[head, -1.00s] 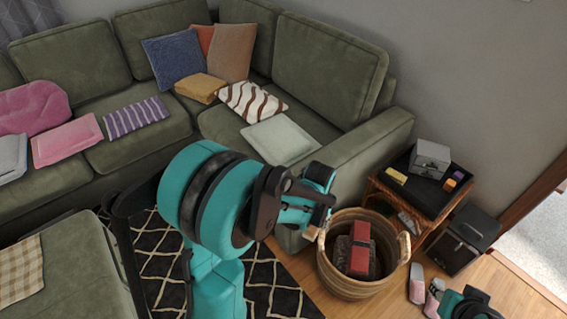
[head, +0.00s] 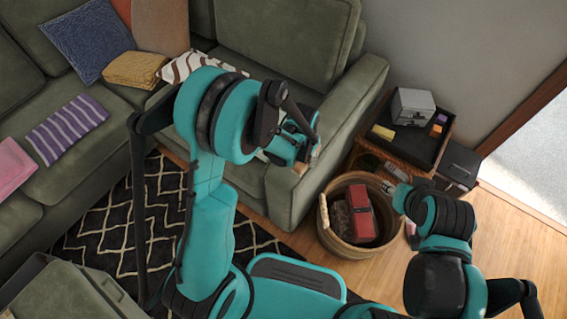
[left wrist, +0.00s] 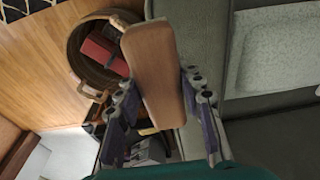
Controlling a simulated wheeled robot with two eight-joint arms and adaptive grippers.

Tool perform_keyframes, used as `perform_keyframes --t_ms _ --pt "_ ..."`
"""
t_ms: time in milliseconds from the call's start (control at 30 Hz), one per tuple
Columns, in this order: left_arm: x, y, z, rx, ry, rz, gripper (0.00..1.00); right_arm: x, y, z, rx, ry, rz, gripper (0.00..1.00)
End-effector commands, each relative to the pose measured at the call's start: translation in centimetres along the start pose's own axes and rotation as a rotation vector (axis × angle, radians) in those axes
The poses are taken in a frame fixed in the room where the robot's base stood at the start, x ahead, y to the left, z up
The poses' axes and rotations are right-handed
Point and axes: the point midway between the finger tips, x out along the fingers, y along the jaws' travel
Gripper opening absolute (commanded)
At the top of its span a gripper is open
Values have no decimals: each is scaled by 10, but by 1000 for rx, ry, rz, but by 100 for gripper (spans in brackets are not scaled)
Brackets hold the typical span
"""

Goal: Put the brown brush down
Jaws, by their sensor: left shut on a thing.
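The brown brush (left wrist: 155,75) shows its smooth wooden back in the left wrist view. My left gripper (left wrist: 160,108) is shut on it, with one finger on each side. In the head view my left gripper (head: 312,160) is over the green sofa's armrest (head: 300,190), left of and behind the wicker basket. Only a small tan bit of the brush (head: 315,158) shows there; its bristles are hidden. My right gripper (head: 394,189) is by the basket's right rim, too small to tell whether it is open.
The wicker basket (head: 331,231) stands on the wood floor and holds a red item (head: 361,211) and dark items. Behind it is a side table with a black tray (head: 405,139) and a grey box (head: 413,106). A pale cushion (left wrist: 275,50) lies on the sofa seat. Bare floor (head: 510,225) lies right.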

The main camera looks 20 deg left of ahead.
Motion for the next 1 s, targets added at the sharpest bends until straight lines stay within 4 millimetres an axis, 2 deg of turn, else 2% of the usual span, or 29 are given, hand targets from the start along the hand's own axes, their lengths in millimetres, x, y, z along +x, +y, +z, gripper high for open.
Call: perform_keyframes --t_ms 33,100,200,333,533,767,1000 --pt "13 -15 5 -7 0 -1 6 8 0 6 0 0 0 42" --pt "22 -32 10 -8 0 -2 6 14 0 10 0 0 0 42" --pt "34 -52 16 -6 0 -2 6 20 0 14 0 0 0 42" --pt "42 -70 21 -5 0 -1 6 25 0 18 0 0 0 42" --pt "51 -77 24 -1 0 0 6 29 0 20 0 0 0 42" --pt "84 -77 28 -1 0 -1 6 45 0 32 0 0 0 42" --pt "84 -77 28 -1 0 -1 6 43 0 30 0 0 0 42"
